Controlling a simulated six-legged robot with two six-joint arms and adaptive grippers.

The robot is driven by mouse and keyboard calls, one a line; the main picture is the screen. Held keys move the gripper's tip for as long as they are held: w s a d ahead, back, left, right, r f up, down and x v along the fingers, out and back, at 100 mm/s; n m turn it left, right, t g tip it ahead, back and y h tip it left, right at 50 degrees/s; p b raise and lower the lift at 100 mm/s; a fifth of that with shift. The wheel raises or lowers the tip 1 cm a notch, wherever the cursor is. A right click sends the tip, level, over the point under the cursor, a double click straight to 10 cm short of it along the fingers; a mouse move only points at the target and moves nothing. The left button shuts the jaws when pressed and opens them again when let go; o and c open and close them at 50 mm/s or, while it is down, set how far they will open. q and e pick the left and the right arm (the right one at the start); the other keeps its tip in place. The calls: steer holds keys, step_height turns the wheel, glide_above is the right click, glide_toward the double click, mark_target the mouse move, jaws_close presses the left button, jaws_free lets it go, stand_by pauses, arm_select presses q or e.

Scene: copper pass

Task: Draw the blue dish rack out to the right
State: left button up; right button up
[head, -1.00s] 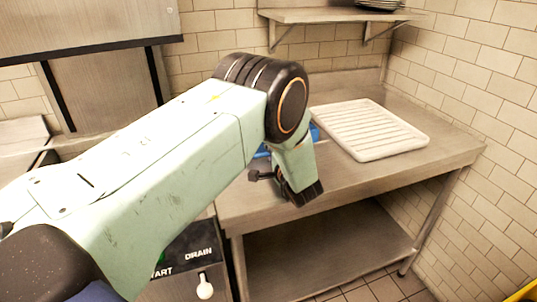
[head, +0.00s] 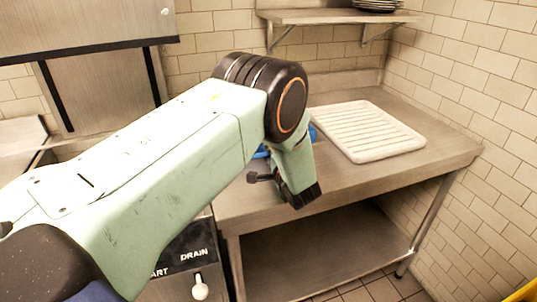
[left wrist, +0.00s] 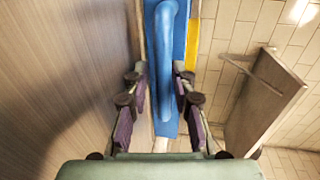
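The blue dish rack (head: 314,134) is mostly hidden behind my left arm in the head view, with small blue parts showing on the steel counter. In the left wrist view, a long blue piece with a raised blue bar (left wrist: 166,60) runs down the middle. My left gripper (head: 302,197) points down over the counter's front part in the head view. In the left wrist view the fingers of this gripper (left wrist: 161,80) stand apart, one on each side of the blue bar. I cannot tell whether they touch it. My right gripper is not in view.
A white ribbed drainboard (head: 367,131) lies on the steel counter (head: 345,178), right of the rack. Bare counter lies around it, with a tiled wall to the right. A wall shelf (head: 330,16) holds plates above. A panel marked DRAIN (head: 187,243) is left of the counter.

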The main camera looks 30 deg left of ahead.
arm_select(q)
steer(key=shift+o, duration=0.7)
steer(key=shift+r, duration=0.1)
steer(key=shift+a, duration=0.15)
steer(key=shift+a, duration=0.15)
steer(key=shift+s, duration=0.1)
steer(key=v, duration=1.2)
